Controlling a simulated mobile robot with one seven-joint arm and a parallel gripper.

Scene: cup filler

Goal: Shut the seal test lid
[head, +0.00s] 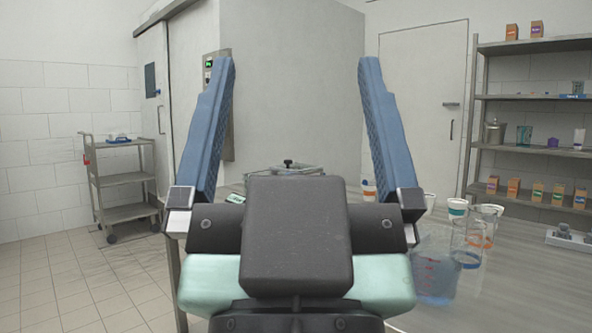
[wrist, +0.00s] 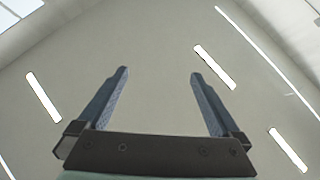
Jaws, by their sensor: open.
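My gripper (head: 295,68) is raised close in front of the head camera, its two blue fingers pointing up. The fingers are wide apart with nothing between them. In the wrist view the open gripper (wrist: 158,72) faces only the ceiling and its lights. Beyond it, low in the head view, a metal piece with a dark knob (head: 288,163) shows on the table. It may be the seal test lid, but my gripper hides most of it, and I cannot tell whether it is open or shut.
The table (head: 520,285) runs to the right, with a clear jug (head: 435,275) and several cups (head: 458,208) close beside my gripper. A shelf rack (head: 535,97) with small boxes stands at right. A trolley (head: 122,180) stands at left on open tiled floor.

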